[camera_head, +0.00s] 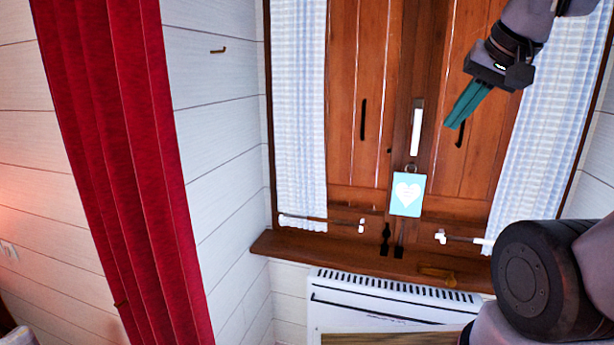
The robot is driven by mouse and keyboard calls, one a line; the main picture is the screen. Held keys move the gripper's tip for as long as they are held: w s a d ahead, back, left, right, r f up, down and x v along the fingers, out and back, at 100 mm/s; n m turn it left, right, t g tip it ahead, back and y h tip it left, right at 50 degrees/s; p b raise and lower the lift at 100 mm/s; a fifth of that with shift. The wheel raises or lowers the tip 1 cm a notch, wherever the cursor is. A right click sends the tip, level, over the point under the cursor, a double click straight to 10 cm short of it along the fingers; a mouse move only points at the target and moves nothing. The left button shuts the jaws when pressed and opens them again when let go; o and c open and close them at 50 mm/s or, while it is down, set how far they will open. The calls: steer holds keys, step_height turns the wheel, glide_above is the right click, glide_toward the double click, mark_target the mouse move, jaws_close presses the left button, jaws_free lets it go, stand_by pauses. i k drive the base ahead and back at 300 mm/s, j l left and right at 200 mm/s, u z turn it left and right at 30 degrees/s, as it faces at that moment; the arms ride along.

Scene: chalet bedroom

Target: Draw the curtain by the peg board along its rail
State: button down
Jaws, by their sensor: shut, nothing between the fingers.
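A long red curtain (122,130) hangs at the left, in folds, against the white plank wall. Its top and its rail are out of view. No peg board shows clearly; a single small dark hook (218,50) sits on the wall right of the red curtain. Pale blue checked curtains hang at the window, one on the left (299,110) and one on the right (548,120). My gripper (453,124) has teal fingers, shut and empty, in front of the wooden shutters at the upper right. It is well to the right of the red curtain.
A wooden sill (330,254) runs under the shutters, above a white radiator (390,295). My own arm fills the right side.

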mark_target(105, 61)
steer(key=u, duration=1.45)
steer(key=j+z, duration=0.65)
steer(key=z, duration=0.15)
steer(key=k+j+z, duration=0.2)
steer(key=z, duration=0.2)
steer(key=j, duration=0.1)
